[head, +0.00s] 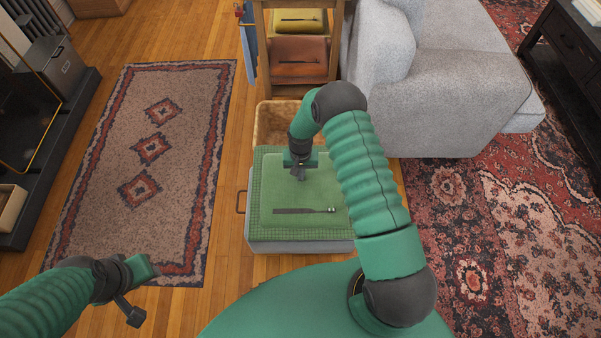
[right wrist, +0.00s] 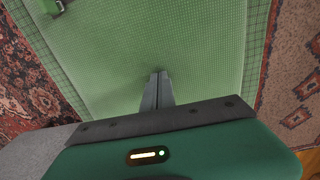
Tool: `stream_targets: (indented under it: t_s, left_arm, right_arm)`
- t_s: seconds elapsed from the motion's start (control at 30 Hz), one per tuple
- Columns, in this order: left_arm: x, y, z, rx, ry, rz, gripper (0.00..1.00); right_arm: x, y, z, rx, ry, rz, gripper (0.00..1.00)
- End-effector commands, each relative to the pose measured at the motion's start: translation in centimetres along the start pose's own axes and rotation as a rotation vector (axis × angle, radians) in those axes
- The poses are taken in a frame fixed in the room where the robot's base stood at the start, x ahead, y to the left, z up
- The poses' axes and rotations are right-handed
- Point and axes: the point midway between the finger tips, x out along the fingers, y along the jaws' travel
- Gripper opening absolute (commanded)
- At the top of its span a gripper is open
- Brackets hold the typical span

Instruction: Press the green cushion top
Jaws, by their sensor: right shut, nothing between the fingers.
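The green cushion (head: 310,208) lies flat on a green grid-patterned mat on top of a low grey box, just in front of me. A dark strip marking shows on its near part. My right gripper (head: 299,175) points down at the cushion's upper part. In the right wrist view the right gripper's fingers (right wrist: 157,76) are together and empty, their tips at or just above the green cushion (right wrist: 110,60). I cannot tell whether they touch it. My left gripper (head: 134,312) hangs low at the left, away from the cushion; its jaws are unclear.
A wicker basket (head: 272,123) stands just behind the box. Behind it is a wooden shelf with an orange cushion (head: 300,57) and a yellow one. A grey sofa (head: 450,95) stands right. A patterned rug (head: 185,115) covers the floor left, leaving free room.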

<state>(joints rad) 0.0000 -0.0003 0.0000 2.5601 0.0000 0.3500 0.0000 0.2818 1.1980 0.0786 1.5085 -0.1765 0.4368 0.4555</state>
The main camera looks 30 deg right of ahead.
Motion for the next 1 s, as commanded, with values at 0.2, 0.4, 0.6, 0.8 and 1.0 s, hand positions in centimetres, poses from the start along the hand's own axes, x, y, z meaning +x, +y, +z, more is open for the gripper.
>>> stream_targets:
  t_s: [0.2, 0.4, 0.6, 0.8, 1.0]
  left_arm:
    - [-0.1, 0.0, 0.0, 0.0, 0.0, 0.0, 0.36]
    - [-2.9, 0.0, -0.7, 0.0, 0.0, 0.0, 0.36]
    - [-4.8, 0.0, -1.1, 0.0, 0.0, 0.0, 0.36]
    - [-6.0, 0.0, -1.4, 0.0, 0.0, 0.0, 0.36]
    - [-6.4, 0.0, -1.5, 0.0, 0.0, 0.0, 0.36]
  right_arm:
    - [0.2, 0.0, 0.4, -0.001, -0.009, 0.001, 0.0]
    - [-3.2, 0.0, 0.2, -0.002, -0.005, 0.002, 0.0]
    - [-7.9, 0.0, 0.0, -0.002, 0.002, 0.001, 0.0]
    - [-12.3, 0.0, -0.1, -0.001, 0.004, 0.001, 0.0]
    - [-14.2, 0.0, -0.1, -0.002, 0.003, 0.002, 0.0]
